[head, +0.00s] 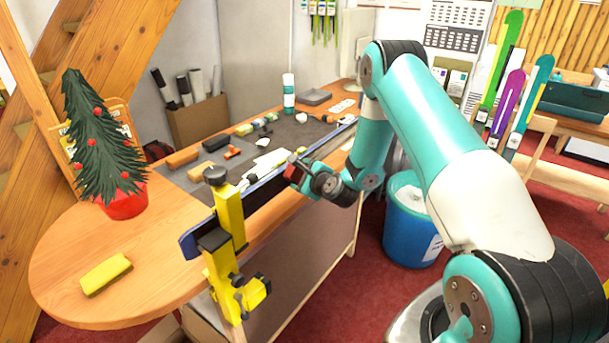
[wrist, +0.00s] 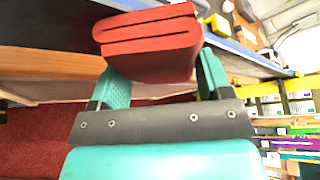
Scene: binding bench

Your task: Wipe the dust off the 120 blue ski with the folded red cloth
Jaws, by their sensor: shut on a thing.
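A long blue-edged ski (head: 190,243) is held along the bench's front edge by yellow clamps (head: 229,215). Its blue edge also shows in the wrist view (wrist: 262,62). No number is readable on it, and dust cannot be made out. My gripper (head: 297,170) is at the middle stretch of this ski, on its front side. In the wrist view my gripper (wrist: 162,65) is shut on the folded red cloth (wrist: 150,45), which sits between the two teal fingers. The cloth (head: 291,172) is close to the ski; whether it touches cannot be told.
The bench (head: 120,300) carries a small decorated tree (head: 97,140), a yellow sponge (head: 106,274) and several tools on a grey mat (head: 200,205). A blue bin (head: 410,230) stands on the floor behind my arm. Green, purple and blue skis (head: 530,100) lean at the right.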

